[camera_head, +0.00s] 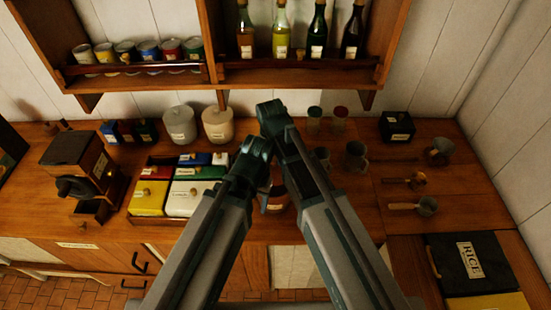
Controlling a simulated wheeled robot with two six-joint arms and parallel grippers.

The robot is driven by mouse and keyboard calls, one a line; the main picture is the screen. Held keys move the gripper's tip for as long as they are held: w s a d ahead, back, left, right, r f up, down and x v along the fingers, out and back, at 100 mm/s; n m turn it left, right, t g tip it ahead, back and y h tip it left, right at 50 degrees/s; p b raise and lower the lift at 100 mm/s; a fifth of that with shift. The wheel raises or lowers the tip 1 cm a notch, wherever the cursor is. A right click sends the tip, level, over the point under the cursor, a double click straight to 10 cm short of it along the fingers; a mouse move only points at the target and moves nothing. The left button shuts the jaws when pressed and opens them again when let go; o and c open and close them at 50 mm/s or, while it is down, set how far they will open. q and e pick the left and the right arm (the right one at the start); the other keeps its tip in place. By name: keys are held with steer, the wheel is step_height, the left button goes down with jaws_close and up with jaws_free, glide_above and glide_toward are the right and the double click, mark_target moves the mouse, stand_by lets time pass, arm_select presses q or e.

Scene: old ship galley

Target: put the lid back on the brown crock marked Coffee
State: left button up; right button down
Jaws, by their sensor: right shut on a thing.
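A brown crock (276,207) with a pale label stands on the counter in the middle, largely hidden between my two arms. Its label is too small to read and its top is covered. My right gripper (279,180) is low between the arms, by the crock's top, mostly hidden by my arm links. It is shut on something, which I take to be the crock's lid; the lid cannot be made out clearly. Whether the lid touches the crock cannot be told. My left arm comes in from the left beside it; its fingers do not show.
Several lidded tins fill a wooden tray (151,219) on the left, by a coffee grinder (78,165). Two pale crocks (180,123) (218,124) stand behind. Mugs (356,155), scoops (414,206) and a black box (397,127) are at right. A bottle shelf (300,74) overhangs the back.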

mark_target(274, 167)
steer(key=shift+f, duration=0.15)
step_height(274, 167, down, 6)
steer(key=b, duration=0.6)
steer(key=shift+f+b, duration=0.2)
steer(key=shift+b, duration=0.1)
stand_by(1.7)
steer(key=shift+c, duration=0.2)
jaws_free()
stand_by(0.4)
steer(key=shift+r, duration=0.15)
steer(key=shift+r+p, duration=3.4)
steer(key=shift+p, duration=0.15)
